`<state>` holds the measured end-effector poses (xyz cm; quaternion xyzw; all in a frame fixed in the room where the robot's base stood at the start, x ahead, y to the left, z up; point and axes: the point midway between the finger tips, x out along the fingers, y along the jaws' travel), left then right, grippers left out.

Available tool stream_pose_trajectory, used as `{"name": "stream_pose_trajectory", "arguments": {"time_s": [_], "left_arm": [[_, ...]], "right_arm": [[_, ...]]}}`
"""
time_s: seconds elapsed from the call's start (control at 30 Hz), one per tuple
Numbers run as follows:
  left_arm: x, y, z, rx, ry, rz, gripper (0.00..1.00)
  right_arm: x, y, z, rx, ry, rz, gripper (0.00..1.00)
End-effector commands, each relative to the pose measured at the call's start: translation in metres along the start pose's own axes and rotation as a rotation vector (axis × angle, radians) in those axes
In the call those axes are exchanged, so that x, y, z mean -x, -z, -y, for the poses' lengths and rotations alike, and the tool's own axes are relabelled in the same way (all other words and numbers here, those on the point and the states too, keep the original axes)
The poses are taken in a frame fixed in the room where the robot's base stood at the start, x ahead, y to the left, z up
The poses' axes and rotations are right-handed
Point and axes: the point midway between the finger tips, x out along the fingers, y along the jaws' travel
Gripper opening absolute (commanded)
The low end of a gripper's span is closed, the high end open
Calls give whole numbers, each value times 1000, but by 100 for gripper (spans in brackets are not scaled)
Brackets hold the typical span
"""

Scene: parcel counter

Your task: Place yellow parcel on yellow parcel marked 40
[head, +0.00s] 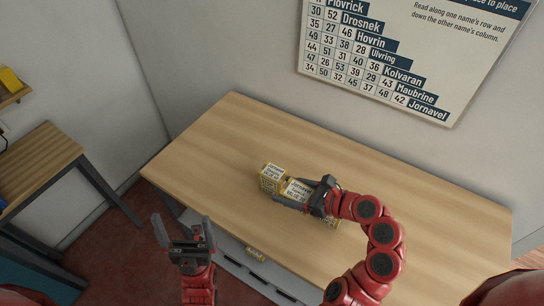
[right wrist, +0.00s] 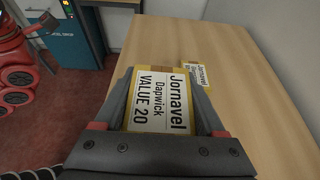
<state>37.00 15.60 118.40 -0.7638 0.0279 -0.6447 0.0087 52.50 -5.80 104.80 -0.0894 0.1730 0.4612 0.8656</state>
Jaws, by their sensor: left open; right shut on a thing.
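My right gripper (head: 296,194) is shut on a yellow parcel (head: 298,187) over the wooden counter. In the right wrist view this parcel (right wrist: 155,105) has a white label reading Jornavel, Dapwick, VALUE 20. Another yellow parcel (head: 272,172) lies on the counter just left of the held one. It shows beyond the held parcel in the right wrist view (right wrist: 196,74); its label starts with Jornavel and its value is unreadable. A bit of yellow (head: 332,222) shows behind my right gripper. My left gripper (head: 183,235) is open and empty, in front of the counter. I cannot read a 40 on any parcel.
A small yellow item (head: 255,253) sits low at the counter's front. The wooden counter (head: 410,205) is clear at the back and right. A side table (head: 40,165) stands left. A number chart (head: 375,55) hangs on the wall.

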Motion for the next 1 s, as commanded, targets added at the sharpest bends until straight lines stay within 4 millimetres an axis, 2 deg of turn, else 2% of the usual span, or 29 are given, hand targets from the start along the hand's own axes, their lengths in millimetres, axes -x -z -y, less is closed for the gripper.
{"name": "stream_pose_trajectory", "arguments": {"time_s": [0.2,0.3,0.4,0.73,0.9,1.0], "left_arm": [[24,-4,-1,0,0,0,100],[28,-5,-1,0,0,0,100],[17,-3,-1,0,0,0,100],[0,0,0,0,0,0,100],[-2,0,0,0,0,0,100],[-10,2,0,0,0,0,100]], "right_arm": [[-40,-9,22,5,-8,5,8],[-56,-15,36,6,-5,3,8],[-68,-24,45,5,-8,-2,8],[-112,-36,76,4,-6,-2,8],[-121,-34,81,1,-5,-3,8],[-125,-24,81,-2,-5,-3,8]]}}
